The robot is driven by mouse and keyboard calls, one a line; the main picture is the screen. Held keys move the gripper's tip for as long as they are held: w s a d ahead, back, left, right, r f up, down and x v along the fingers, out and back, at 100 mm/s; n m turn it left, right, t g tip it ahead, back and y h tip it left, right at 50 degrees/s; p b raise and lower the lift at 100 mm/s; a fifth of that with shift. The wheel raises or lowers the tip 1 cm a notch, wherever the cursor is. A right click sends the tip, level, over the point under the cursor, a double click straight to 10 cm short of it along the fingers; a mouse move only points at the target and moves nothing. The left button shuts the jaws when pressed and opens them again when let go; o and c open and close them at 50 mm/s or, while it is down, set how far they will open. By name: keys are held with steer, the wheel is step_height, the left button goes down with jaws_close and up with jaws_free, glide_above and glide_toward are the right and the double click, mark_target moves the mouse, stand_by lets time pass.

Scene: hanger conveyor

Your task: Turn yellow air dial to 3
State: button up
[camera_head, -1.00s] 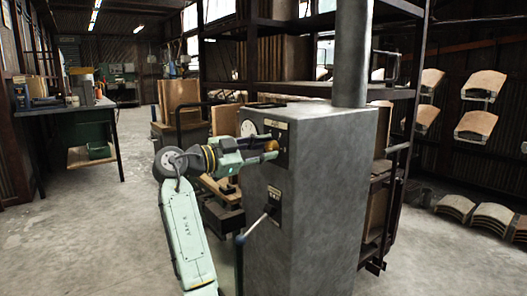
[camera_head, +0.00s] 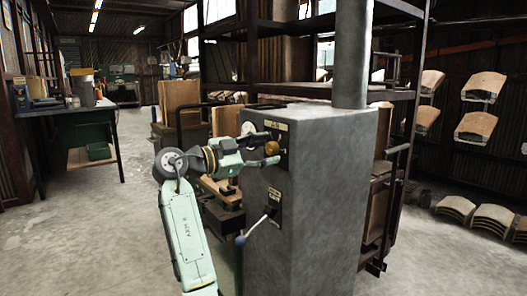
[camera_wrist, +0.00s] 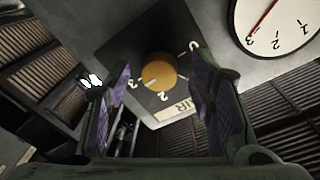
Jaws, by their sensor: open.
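The yellow air dial (camera_wrist: 159,72) sits on a dark plate (camera_wrist: 148,40) with figures around it, on the face of the grey cabinet (camera_head: 310,190). Its marker seems to lie toward the figure 3, at its lower left in the wrist view. My gripper (camera_wrist: 160,80) is open, with one purple-padded finger on each side of the dial and a gap showing to both. In the head view, my gripper (camera_head: 266,150) is at the cabinet's upper front, with the dial (camera_head: 271,147) between its fingers.
A round gauge (camera_wrist: 275,20) beside the dial has a red needle pointing near what looks like 3. A lever (camera_head: 256,226) with a blue knob sticks out below the dial. A dark shelving rack (camera_head: 290,87) stands behind the cabinet.

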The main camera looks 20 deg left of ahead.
steer(key=v, duration=1.2)
